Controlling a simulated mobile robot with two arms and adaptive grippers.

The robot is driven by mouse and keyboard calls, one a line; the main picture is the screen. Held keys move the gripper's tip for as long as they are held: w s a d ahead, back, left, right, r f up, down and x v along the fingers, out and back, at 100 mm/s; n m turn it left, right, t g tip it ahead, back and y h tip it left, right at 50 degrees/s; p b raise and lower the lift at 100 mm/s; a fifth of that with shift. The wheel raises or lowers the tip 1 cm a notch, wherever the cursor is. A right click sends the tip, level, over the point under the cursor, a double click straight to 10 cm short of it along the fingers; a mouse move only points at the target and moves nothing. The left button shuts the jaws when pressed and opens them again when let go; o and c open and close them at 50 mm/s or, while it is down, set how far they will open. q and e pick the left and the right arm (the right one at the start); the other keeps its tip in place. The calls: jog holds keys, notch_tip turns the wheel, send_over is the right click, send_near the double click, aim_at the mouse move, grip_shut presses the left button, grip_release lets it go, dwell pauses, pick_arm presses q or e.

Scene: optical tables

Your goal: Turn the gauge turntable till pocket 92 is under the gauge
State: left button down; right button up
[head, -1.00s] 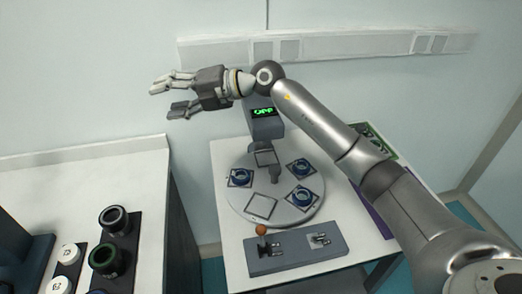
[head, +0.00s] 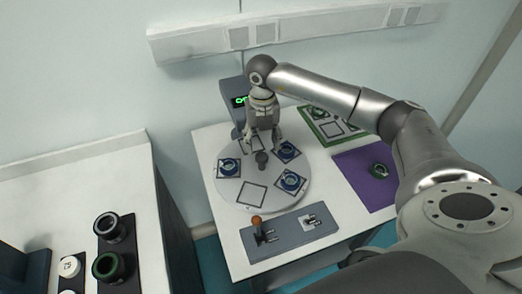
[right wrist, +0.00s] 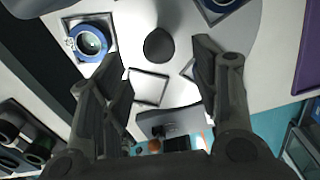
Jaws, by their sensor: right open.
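The gauge turntable (head: 222,189) is a pale grey disc with a dark centre knob (head: 261,159). It carries blue rings in square pockets (head: 229,167), (head: 287,151), (head: 291,182) and an empty square pocket (head: 251,193) toward the front. I cannot read any pocket number. The gauge (head: 234,93), with a green-lit display, stands behind the disc, partly hidden by my arm. My right gripper (head: 263,139) is open, pointing down over the disc's back part. In the right wrist view the knob (right wrist: 159,46) shows between and beyond the open fingers (right wrist: 162,80). My left gripper is out of view.
A grey block (head: 288,234) with an orange-topped lever (head: 257,222) sits at the table's front. A purple mat (head: 350,165) with a green ring (head: 380,170) and a green-edged tray (head: 312,130) lie right. A left counter (head: 60,190) holds dark rings.

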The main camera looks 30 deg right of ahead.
aim_at(262, 155)
jog(key=shift+f+p, duration=0.65)
jog(key=shift+f, duration=2.4)
jog(key=shift+c, duration=0.4)
jog(key=shift+w, duration=0.1)
grip_shut()
